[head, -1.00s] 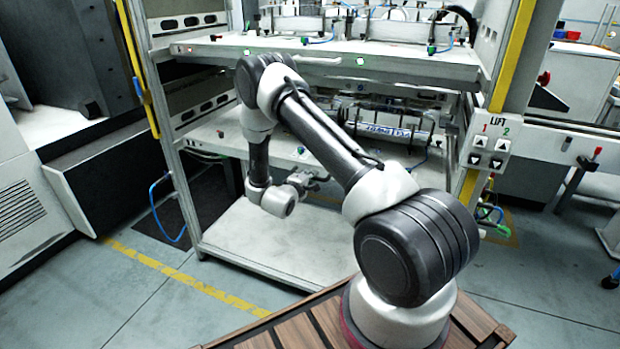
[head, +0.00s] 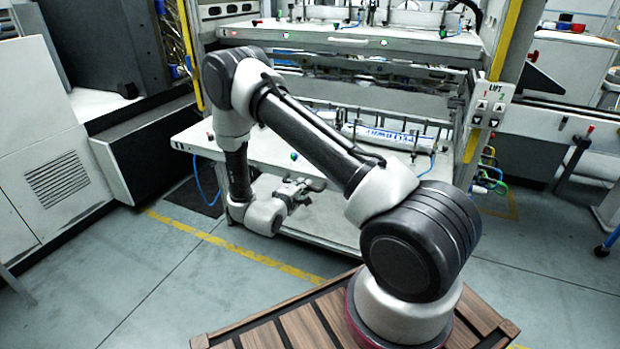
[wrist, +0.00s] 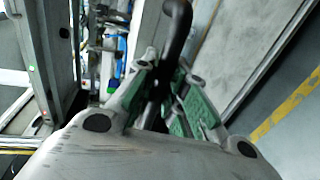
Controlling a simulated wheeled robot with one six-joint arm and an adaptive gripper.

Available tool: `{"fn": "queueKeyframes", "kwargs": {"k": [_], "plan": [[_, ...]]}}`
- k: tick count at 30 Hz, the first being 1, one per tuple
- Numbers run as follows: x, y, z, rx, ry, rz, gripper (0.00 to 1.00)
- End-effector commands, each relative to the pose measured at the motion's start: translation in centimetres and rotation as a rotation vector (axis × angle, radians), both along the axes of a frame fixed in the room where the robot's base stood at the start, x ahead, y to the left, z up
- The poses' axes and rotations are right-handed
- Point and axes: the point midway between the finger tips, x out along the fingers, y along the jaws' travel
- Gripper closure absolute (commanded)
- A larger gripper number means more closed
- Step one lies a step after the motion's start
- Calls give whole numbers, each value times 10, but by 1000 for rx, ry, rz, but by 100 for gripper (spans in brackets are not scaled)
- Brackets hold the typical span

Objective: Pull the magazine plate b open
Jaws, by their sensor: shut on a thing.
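The lower white magazine plate (head: 270,160) stands pulled out of the rack toward me in the head view, partly hidden by my arm. A label roll with blue lettering (head: 385,135) lies on its right part. My gripper (head: 312,187) is low at the plate's front side. In the wrist view, the green-padded fingers of my gripper (wrist: 165,92) are closed around a dark curved handle (wrist: 178,25). The handle is not clear in the head view.
The upper plate (head: 345,41) is above, with small red and green lights on its front. The rack's right post (head: 490,75) carries a lift button panel (head: 490,105). A grey machine cabinet (head: 50,170) stands at the left. The floor with a yellow line (head: 235,252) is clear.

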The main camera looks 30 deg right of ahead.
Motion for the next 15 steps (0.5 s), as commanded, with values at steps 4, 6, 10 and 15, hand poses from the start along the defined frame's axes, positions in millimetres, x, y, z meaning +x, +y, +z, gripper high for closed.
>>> {"fn": "queueKeyframes", "kwargs": {"k": [4,6,10,15], "plan": [[-28,37,-1,-1,4,7,100],[-39,51,-1,-1,4,6,100],[-57,73,-1,0,3,4,100],[-71,91,-1,0,3,3,100]]}}
